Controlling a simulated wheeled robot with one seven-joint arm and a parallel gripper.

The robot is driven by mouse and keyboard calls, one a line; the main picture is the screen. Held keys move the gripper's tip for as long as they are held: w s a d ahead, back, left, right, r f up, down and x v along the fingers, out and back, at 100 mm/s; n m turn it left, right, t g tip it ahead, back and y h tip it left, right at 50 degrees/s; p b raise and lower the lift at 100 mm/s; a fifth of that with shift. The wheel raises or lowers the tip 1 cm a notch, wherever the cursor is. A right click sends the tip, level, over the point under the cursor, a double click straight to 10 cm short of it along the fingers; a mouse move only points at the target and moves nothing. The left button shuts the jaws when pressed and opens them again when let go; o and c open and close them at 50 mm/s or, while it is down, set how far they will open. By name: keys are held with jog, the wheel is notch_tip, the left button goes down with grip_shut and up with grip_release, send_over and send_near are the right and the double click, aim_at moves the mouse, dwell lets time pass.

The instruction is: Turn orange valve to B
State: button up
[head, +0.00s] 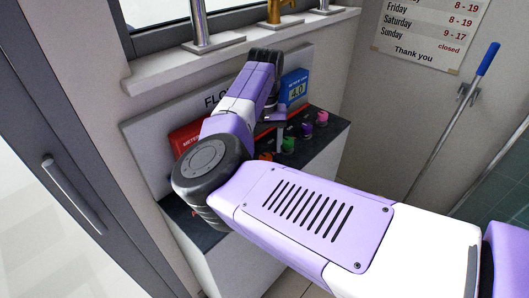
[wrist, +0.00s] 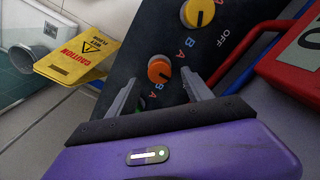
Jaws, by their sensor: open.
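The orange valve (wrist: 159,70) is a round knob with a dark pointer line on the dark panel (wrist: 215,70). In the wrist view the line points toward the lower right of the picture. My gripper (wrist: 161,78) is open, with one finger on each side of the orange knob in the picture. I cannot tell whether either finger touches it. Blue and red letters A and B are printed around the knobs, but those nearest the orange one are partly hidden by my gripper. In the head view the orange valve (head: 265,157) shows only in part behind my arm.
A yellow knob (wrist: 198,12) with an OFF label is nearby. Green (head: 288,145), purple (head: 307,131) and pink (head: 321,118) knobs share the panel. A red meter (head: 188,136) and a blue meter (head: 295,88) stand behind it. A yellow caution sign (wrist: 82,55) is at left.

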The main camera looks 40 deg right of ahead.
aim_at(266, 157)
jog(key=shift+f, duration=1.85)
grip_shut()
